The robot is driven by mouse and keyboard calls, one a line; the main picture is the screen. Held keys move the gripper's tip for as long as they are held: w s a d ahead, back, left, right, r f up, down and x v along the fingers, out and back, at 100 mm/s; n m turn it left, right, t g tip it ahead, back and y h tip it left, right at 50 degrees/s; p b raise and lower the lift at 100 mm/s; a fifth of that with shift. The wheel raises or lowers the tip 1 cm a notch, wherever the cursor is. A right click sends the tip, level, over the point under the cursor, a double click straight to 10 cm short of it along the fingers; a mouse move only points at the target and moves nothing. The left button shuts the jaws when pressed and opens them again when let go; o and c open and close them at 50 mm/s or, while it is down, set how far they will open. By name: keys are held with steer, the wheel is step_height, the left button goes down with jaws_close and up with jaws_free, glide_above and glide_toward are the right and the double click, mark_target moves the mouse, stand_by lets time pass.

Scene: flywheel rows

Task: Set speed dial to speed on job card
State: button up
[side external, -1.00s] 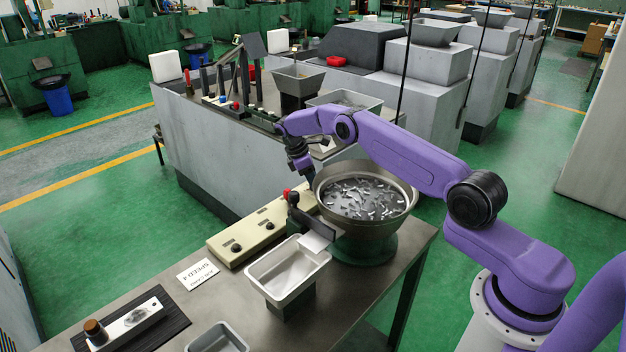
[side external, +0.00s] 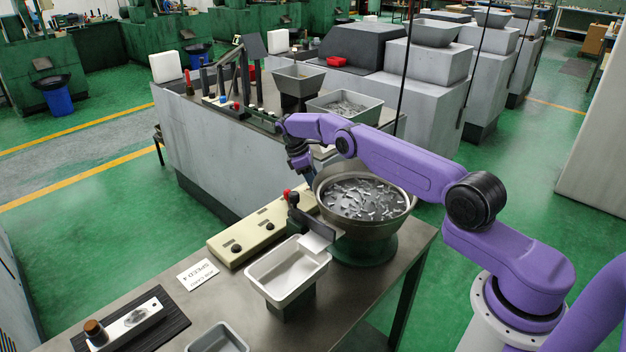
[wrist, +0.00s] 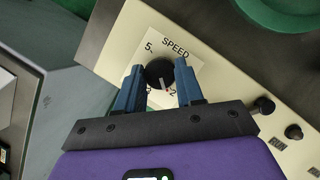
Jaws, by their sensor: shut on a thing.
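The black speed dial (wrist: 159,72) sits on a cream plate marked SPEED in the wrist view. My gripper (wrist: 158,68) has its two blue fingers on either side of the dial and is shut on it. The dial's pale pointer line faces the bottom of the picture, just left of the 2. A 5 shows at the dial's upper left; other marks are hidden by the fingers. In the side external view, my gripper (side external: 302,172) is at the far end of the cream control box (side external: 222,240), and the dial is hidden. The job card (side external: 197,274) reads SPEED 4, upside down.
A red-knobbed lever (side external: 288,193) and a dark bracket stand close to my gripper. The bowl (side external: 408,208) of metal parts is just right of it. A grey tray (side external: 264,290) stands in front. Black knobs (wrist: 264,104) lie along the box.

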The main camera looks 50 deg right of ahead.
steer(key=o, duration=1)
steer(key=shift+n, duration=0.4)
